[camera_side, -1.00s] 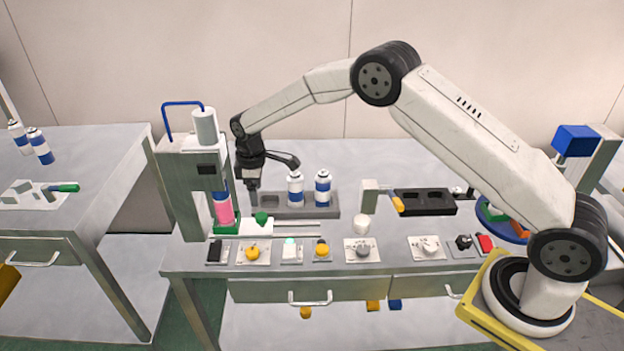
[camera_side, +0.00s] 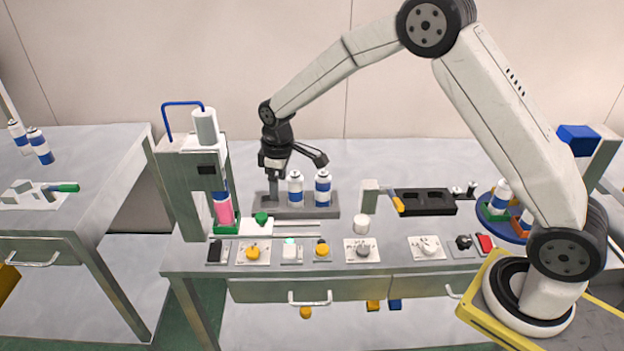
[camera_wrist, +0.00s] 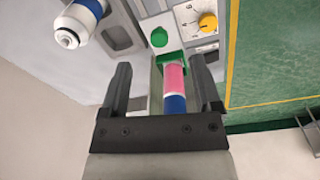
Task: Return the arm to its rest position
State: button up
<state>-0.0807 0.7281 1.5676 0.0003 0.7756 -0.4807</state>
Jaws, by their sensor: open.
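My gripper (camera_side: 272,196) is open and empty, pointing down at the left end of the grey rack (camera_side: 300,212) in the side view. I cannot tell whether its fingers touch the rack. In the wrist view, my two dark fingers (camera_wrist: 160,68) stand apart. A pink, white and blue can (camera_wrist: 174,82) appears in the gap between them. The same can (camera_side: 223,208) stands upright in a green holder (camera_side: 225,228) under the press (camera_side: 190,185), apart from my gripper. Two blue and white cans, one nearer (camera_side: 295,188) and one farther right (camera_side: 322,188), stand in the rack.
A row of knobs and switches (camera_side: 363,250) runs along the table's front. A black tray (camera_side: 425,208) and a blue round table (camera_side: 497,226) with cans lie to the right. The tall press stands left of my gripper.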

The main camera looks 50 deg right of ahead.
jog(key=s+d+r+m+t, duration=0.1)
jog(key=s+d+r+m, duration=0.1)
jog(key=s, duration=1)
jog(key=s+d+r+m, duration=0.1)
jog(key=s+m, duration=0.3)
jog(key=s, duration=0.7)
jog(key=shift+s+d+r+t, duration=0.4)
jog(key=shift+d, duration=0.2)
